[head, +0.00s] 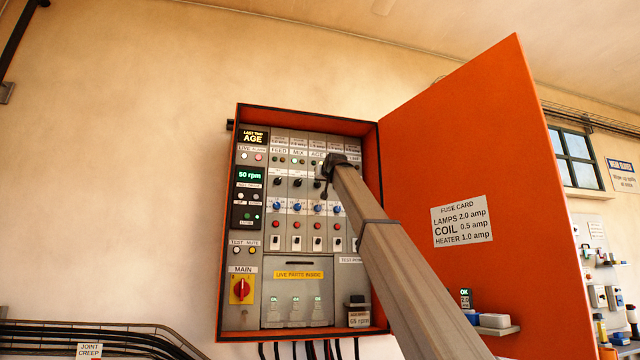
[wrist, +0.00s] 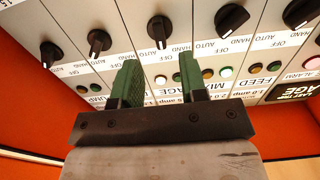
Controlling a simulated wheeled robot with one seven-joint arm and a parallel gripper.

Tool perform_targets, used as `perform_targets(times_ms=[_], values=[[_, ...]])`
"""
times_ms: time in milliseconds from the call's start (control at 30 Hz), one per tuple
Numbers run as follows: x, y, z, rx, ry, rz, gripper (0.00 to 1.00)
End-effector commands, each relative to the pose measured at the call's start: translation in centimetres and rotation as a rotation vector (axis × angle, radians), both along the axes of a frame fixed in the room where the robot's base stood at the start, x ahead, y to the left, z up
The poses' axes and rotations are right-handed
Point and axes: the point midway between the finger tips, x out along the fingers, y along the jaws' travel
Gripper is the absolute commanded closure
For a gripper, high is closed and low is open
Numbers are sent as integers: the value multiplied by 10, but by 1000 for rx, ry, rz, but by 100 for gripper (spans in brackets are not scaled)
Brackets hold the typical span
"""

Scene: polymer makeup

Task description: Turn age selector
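The age selector (wrist: 161,30) is a black knob with a white pointer mark, below the AGE label on the grey control panel. In the wrist view its pointer faces down the picture, towards the lamps. My gripper (wrist: 158,65) has two green fingers that stand apart with nothing between them. The fingertips are short of the knob in the picture, one to each side of its column; I cannot tell their exact distance from the panel. In the head view my gripper (head: 326,176) is in front of the panel's upper right part and hides some knobs and labels.
Similar black knobs, such as the mix selector (wrist: 232,20), sit close on both sides. The orange cabinet door (head: 470,160) stands open on the right, beside my arm. A red main switch (head: 241,290) is at lower left.

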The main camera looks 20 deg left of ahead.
Motion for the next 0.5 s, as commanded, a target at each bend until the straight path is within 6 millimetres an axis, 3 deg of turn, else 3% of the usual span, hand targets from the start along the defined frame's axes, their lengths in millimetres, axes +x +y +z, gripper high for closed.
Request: perform_targets(times_ms=[33,200,500], values=[[-12,-7,-2,1,-1,0,61],[-33,-20,-2,1,-1,0,61],[-39,-24,0,0,0,0,61]])
